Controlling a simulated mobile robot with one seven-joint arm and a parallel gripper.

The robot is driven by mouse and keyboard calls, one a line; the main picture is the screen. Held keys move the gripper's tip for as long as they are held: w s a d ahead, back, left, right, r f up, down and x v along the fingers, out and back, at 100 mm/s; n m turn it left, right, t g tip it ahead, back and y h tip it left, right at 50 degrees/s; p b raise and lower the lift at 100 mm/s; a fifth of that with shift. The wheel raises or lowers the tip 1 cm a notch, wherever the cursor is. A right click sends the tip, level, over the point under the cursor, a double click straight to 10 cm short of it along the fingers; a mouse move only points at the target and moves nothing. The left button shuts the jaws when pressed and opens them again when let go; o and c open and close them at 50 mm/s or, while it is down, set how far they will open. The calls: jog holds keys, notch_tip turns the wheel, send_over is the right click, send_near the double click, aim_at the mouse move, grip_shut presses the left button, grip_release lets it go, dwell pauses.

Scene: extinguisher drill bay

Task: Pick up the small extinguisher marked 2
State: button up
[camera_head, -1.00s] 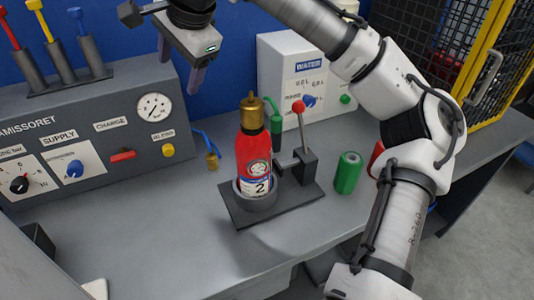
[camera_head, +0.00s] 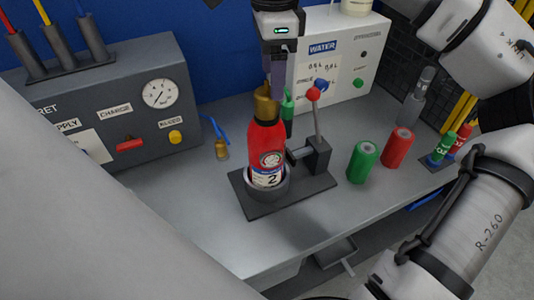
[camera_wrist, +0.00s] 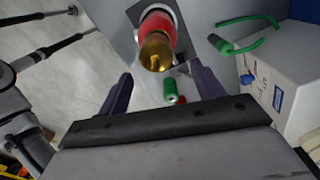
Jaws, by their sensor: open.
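The small extinguisher (camera_head: 265,147) is a red bottle with a brass top and a white label reading 2. It stands upright in a round grey cup on a dark clamp base (camera_head: 253,207) on the bench. My gripper (camera_head: 274,92) points down just above and behind the brass top, which partly overlaps it in the head view. In the wrist view the extinguisher's brass top (camera_wrist: 156,52) lies ahead of the two spread purple fingers (camera_wrist: 160,90), roughly centred between them. The jaws are open and nothing is between them.
A red-knobbed lever (camera_head: 314,95) rises from the clamp base, right of the extinguisher. Green (camera_head: 362,162) and red (camera_head: 397,149) cylinders stand further right. A grey gauge panel (camera_head: 110,105) is at left, and a white WATER box (camera_head: 338,60) stands behind. The front bench is clear.

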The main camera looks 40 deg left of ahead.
aim_at(266, 91)
jog(key=f, duration=0.2)
jog(key=f+p, duration=0.1)
jog(key=s+f+p, duration=0.1)
jog(key=f, duration=0.1)
jog(key=shift+a+f, duration=0.25)
jog(key=shift+f, duration=0.55)
grip_shut()
jog(key=shift+r, duration=0.15)
